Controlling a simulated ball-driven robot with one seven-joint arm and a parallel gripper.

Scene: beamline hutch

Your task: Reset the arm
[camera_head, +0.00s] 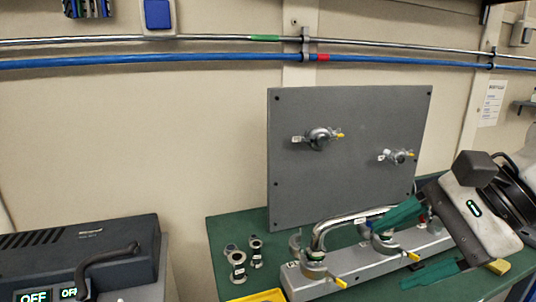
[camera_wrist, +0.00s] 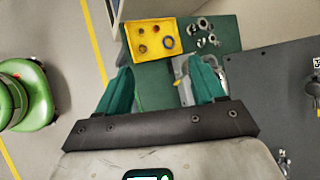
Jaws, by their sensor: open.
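My gripper (camera_head: 418,243) is at the right of the head view, above the green bench (camera_head: 226,229). Its two green fingers are spread apart with nothing seen between them. In the wrist view, my gripper (camera_wrist: 163,84) also shows open, with the bench top and part of the grey manifold block (camera_wrist: 184,92) beyond the fingers. In the head view, the block (camera_head: 362,265) carries a bent metal pipe (camera_head: 335,224) and clamps with yellow levers. The gripper overlaps the block's right end in this view; I cannot tell whether they touch.
A grey upright panel (camera_head: 350,150) with two clamped fittings stands behind the block. Several small flanged fittings (camera_head: 237,262) stand on the bench's left. A yellow tray (camera_wrist: 131,32) holds small parts. A dark console (camera_head: 75,255) is at lower left. A green round object (camera_wrist: 25,95) stands on the floor.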

